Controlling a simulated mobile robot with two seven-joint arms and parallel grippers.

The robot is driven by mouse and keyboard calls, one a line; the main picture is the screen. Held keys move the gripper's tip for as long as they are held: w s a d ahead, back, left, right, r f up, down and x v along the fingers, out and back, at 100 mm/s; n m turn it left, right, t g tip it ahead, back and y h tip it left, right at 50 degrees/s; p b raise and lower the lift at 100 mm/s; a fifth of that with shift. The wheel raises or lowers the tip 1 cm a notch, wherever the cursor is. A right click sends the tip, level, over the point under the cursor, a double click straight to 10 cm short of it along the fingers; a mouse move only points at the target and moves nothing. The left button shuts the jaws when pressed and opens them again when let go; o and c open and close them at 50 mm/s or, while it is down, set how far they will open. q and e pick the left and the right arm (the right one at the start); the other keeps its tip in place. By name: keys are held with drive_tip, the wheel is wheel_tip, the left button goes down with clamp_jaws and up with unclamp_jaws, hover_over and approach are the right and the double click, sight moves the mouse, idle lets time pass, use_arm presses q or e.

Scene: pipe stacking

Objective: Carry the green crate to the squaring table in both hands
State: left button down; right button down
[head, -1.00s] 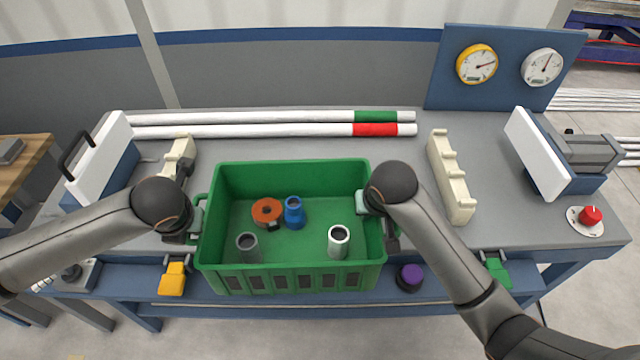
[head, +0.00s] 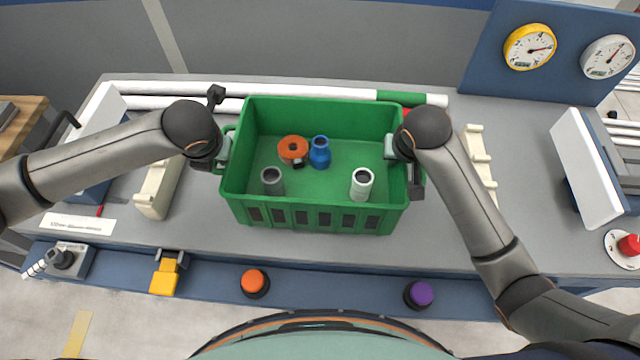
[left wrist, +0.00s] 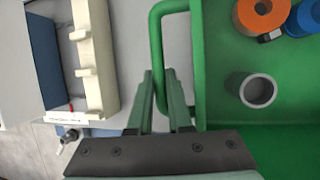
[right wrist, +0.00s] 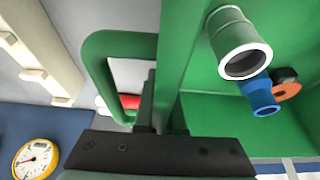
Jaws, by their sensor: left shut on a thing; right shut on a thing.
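The green crate (head: 318,214) is upright between my two grippers, over the grey table (head: 440,236). In it are an orange ring-shaped part (head: 293,149), a blue fitting (head: 320,152), a grey pipe piece (head: 272,181) and a white pipe piece (head: 361,184). My left gripper (head: 224,150) is shut on the crate's left handle, which shows in the left wrist view (left wrist: 157,45). My right gripper (head: 391,148) is shut on the right handle, which shows in the right wrist view (right wrist: 92,65). I cannot tell whether the crate's bottom touches the table.
Long white pipes (head: 300,93) lie behind the crate. Cream notched racks stand to the left (head: 157,192) and right (head: 482,160). A gauge board (head: 560,55) is at the back right. Orange (head: 254,282) and purple (head: 420,292) buttons sit on the front ledge.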

sight(392, 172)
use_arm(q)
drive_tip(key=shift+w+r, duration=0.1)
drive_tip(key=shift+w, duration=0.15)
use_arm(e)
drive_tip(key=shift+w+d+r, duration=0.1)
drive_tip(key=shift+w+d, duration=0.05)
drive_tip(key=shift+w, duration=0.1)
